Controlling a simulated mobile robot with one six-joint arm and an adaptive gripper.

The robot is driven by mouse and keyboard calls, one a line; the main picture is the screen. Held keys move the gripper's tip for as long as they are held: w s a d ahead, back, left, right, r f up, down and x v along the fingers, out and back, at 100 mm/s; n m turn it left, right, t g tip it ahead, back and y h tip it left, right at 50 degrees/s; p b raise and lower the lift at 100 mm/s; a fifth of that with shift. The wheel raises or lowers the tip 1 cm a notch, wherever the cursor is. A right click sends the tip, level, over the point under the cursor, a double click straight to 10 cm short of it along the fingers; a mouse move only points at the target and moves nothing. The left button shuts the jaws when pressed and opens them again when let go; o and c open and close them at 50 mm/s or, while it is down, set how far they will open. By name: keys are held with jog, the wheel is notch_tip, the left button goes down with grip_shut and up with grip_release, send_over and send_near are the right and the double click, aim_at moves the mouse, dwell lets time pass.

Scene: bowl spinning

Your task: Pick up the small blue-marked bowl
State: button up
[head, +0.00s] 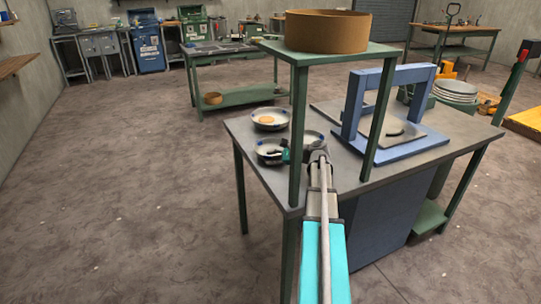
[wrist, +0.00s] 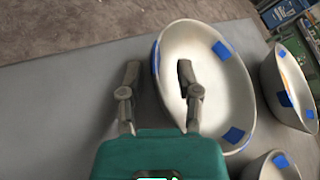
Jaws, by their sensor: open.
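Three pale bowls with blue square marks stand close together on the grey worktable; which one the task calls small is unclear. The nearest bowl (wrist: 228,95) is large in the wrist view and also shows in the head view (head: 264,146). My gripper (wrist: 158,72) is open, with one finger over this bowl's inside and the other outside its left rim. Height above the rim is hard to judge. In the head view my gripper (head: 284,155) partly covers this bowl. A second bowl (head: 270,127) holds something orange. The third bowl (head: 312,135) is partly hidden by my arm.
A green stand (head: 297,130) with a brown round container (head: 328,32) on top rises beside my arm. A blue frame (head: 354,105) stands right of it on the worktable (head: 240,130). Floor to the left is clear.

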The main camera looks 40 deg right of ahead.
dwell(0.4)
grip_shut()
